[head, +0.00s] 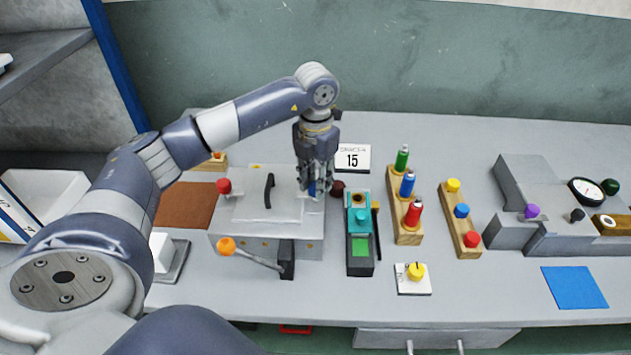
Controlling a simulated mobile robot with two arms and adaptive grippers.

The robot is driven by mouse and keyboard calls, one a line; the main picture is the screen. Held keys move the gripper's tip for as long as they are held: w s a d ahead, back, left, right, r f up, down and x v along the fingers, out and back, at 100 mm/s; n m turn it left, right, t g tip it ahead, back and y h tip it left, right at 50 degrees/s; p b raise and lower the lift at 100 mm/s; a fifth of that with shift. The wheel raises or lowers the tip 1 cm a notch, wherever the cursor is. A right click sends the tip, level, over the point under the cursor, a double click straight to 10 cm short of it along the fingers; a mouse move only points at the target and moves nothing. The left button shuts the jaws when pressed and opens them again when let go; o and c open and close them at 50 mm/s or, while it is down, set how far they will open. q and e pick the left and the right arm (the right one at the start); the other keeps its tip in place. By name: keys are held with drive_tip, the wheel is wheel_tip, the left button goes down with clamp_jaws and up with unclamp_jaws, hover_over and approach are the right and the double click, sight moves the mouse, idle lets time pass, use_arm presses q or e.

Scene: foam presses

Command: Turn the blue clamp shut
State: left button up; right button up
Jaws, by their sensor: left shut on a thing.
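The blue clamp (312,188) shows as a small blue piece at the right side of the grey press box's lid. My left gripper (313,186) points down over it from above and is shut on it. The fingers hide most of the clamp, so I cannot tell how far it is turned. The grey press box (250,217) has a black handle (268,190) on its lid. A red knob (223,186) stands at the lid's left and a dark red knob (338,187) at its right. My right gripper is not in view.
An orange-tipped lever (227,246) sticks out at the box's front. A teal and black device (358,238) stands close to its right. Wooden blocks (408,236) with colored pegs stand further right. A blue mat (574,287) lies at the far right. Bare table lies in front.

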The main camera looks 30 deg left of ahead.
use_arm(q)
drive_tip(key=shift+w+r, duration=0.1)
idle(0.4)
drive_tip(key=o, duration=1.1)
wheel_tip(320, 180, up, 12)
drive_tip(key=shift+f, duration=0.1)
